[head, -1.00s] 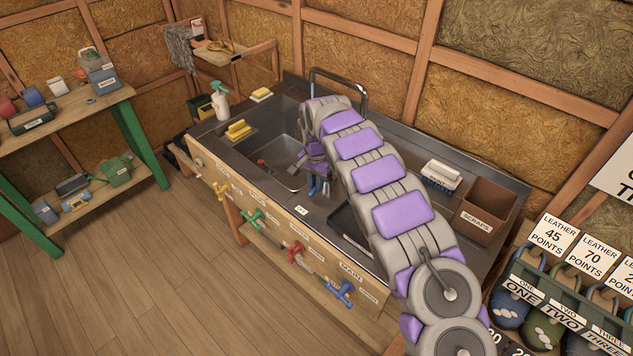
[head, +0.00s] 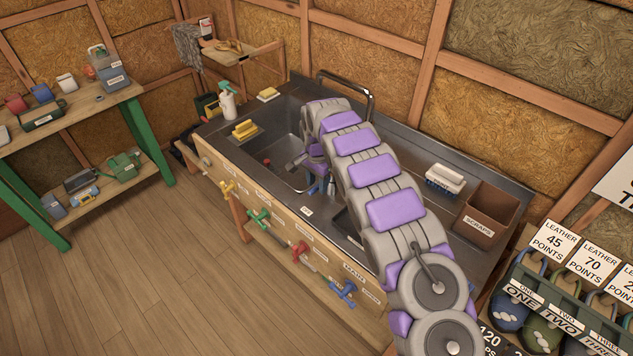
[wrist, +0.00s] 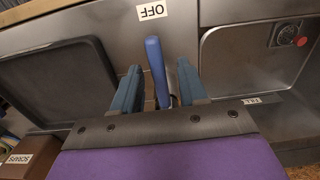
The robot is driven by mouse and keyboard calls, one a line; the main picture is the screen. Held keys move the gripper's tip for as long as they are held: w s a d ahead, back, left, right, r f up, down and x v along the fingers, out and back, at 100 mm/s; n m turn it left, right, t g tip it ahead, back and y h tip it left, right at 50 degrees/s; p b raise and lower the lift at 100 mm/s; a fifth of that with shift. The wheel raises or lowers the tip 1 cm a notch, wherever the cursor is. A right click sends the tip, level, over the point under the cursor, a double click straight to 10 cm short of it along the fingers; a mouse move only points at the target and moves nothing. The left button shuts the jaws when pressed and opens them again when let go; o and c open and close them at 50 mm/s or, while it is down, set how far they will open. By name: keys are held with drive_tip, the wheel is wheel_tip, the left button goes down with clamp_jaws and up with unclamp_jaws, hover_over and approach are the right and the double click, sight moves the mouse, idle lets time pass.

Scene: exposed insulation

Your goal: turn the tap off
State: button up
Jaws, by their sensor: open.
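A blue lever (wrist: 155,66) stands in the middle of the wrist view, just below a white label reading OFF (wrist: 152,10). My gripper (wrist: 160,70) is open, with one blue-grey finger on each side of the lever; the right finger is closer to it. I cannot tell whether either finger touches it. In the head view my gripper (head: 318,182) is low over the sink unit, mostly hidden behind my arm. The curved metal spout (head: 368,95) rises behind my arm at the back of the sink.
Shelves stand at left. The wooden floor (head: 150,260) is open.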

sight(317, 185)
wheel_tip(317, 185, up, 17)
drive_tip(key=p, duration=0.3)
drive_tip(key=shift+r, duration=0.15)
idle(0.5)
drive_tip(key=s+d+r+n+h, duration=0.1)
drive_tip(key=s+d+r, duration=0.5)
drive_tip(key=s+d, duration=0.3)
drive_tip(key=s+d+r+n, duration=0.2)
drive_tip(key=s+d+r, duration=0.3)
drive_tip(key=s+d, duration=0.45)
drive_tip(key=s+d+f+n+g, duration=0.1)
drive_tip(key=s+f+n, duration=0.1)
drive_tip(key=s, duration=1.4)
drive_tip(key=s+d+f+n+y, duration=0.1)
drive_tip(key=s+f+n, duration=0.1)
drive_tip(key=s, duration=1.4)
drive_tip(key=shift+s+d+f+n+g, duration=0.15)
drive_tip(key=shift+f+n+g, duration=0.2)
drive_tip(key=shift+f, duration=0.45)
